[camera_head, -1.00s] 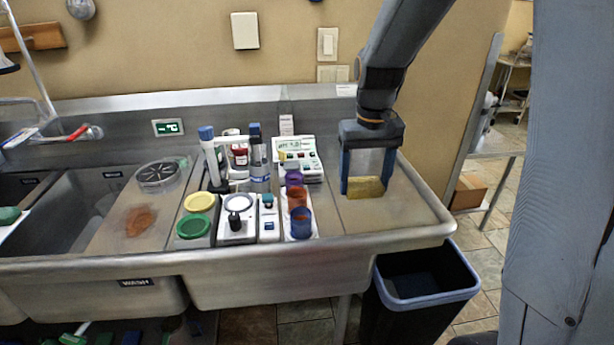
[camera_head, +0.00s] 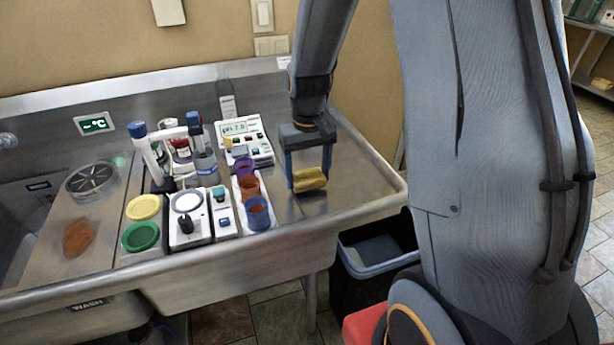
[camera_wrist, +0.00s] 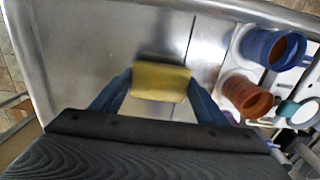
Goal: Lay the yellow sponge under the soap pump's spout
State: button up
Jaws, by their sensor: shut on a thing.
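The yellow sponge (camera_head: 310,180) is held between the blue fingers of my gripper (camera_head: 308,176), over the bare right part of the steel counter. In the wrist view the sponge (camera_wrist: 160,82) spans the gap between both fingers (camera_wrist: 160,90). I cannot tell whether its underside touches the counter. I cannot make out a soap pump or its spout for sure. A clear, labelled bottle shape (camera_head: 227,104) stands against the backsplash behind the pH meter, but its top is too faint to identify.
Blue (camera_head: 258,212), orange and purple cups stand in a row left of my gripper. Behind them is a pH meter (camera_head: 241,128). Yellow and green (camera_head: 140,237) lids lie further left. The counter's raised front rim (camera_head: 230,249) is near, with a bin (camera_head: 375,262) below it.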

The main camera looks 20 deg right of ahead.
jog(key=shift+f, duration=0.8)
jog(key=shift+f, duration=0.1)
jog(key=o, duration=1)
